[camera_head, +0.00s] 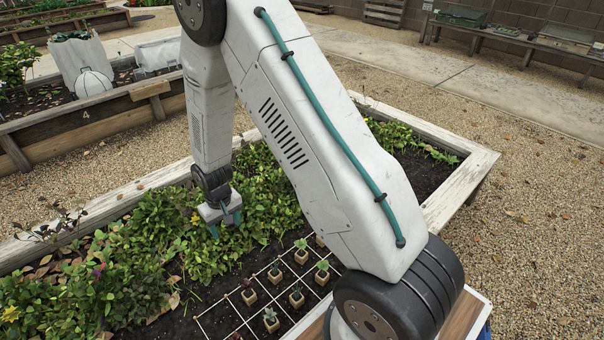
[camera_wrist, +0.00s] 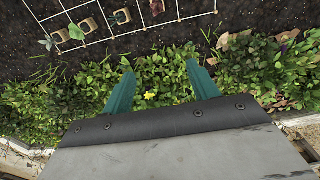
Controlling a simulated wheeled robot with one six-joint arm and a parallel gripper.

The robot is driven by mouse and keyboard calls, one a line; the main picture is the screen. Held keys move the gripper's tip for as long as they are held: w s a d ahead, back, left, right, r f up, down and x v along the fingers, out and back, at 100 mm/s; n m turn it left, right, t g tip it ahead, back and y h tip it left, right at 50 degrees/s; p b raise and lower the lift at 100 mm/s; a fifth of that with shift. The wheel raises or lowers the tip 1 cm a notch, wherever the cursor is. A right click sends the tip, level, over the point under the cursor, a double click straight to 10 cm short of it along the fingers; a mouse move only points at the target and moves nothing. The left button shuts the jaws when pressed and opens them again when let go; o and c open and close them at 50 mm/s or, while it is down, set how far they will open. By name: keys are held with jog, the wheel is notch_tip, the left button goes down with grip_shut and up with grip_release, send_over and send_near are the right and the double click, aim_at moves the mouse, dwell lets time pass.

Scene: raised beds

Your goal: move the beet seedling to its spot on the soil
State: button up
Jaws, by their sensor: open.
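A seedling with dark red leaves in a tan block, which looks like the beet seedling (camera_head: 248,295), stands on the dark soil at the left side of the string grid in the head view. In the wrist view a tan block (camera_wrist: 157,7) at the top edge may be the same one; its leaves are mostly cut off. My gripper (camera_head: 227,224) is open and empty, above the green leafy plants and left of the grid. Its two teal fingers point at the leaves in the wrist view (camera_wrist: 157,82). I cannot tell which spot is the beet's.
A white string grid (camera_head: 222,299) lies on the soil, with several other seedling blocks (camera_head: 301,256) in it. Some near cells look bare. Leafy plants (camera_head: 140,236) fill the bed's left part. The wooden bed rim (camera_head: 466,165) surrounds it. My arm hides part of the bed.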

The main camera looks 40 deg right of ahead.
jog(key=s+d+r, duration=0.1)
jog(key=s+r, duration=0.4)
jog(key=r, duration=0.8)
jog(key=s+d+r, duration=0.1)
jog(key=s+r, duration=0.3)
jog(key=r, duration=0.8)
jog(key=s+r, duration=0.6)
jog(key=s, duration=0.5)
jog(key=s+r, duration=0.6)
jog(key=s, duration=0.5)
jog(key=shift+d+t, duration=0.3)
jog(key=shift+t, duration=0.1)
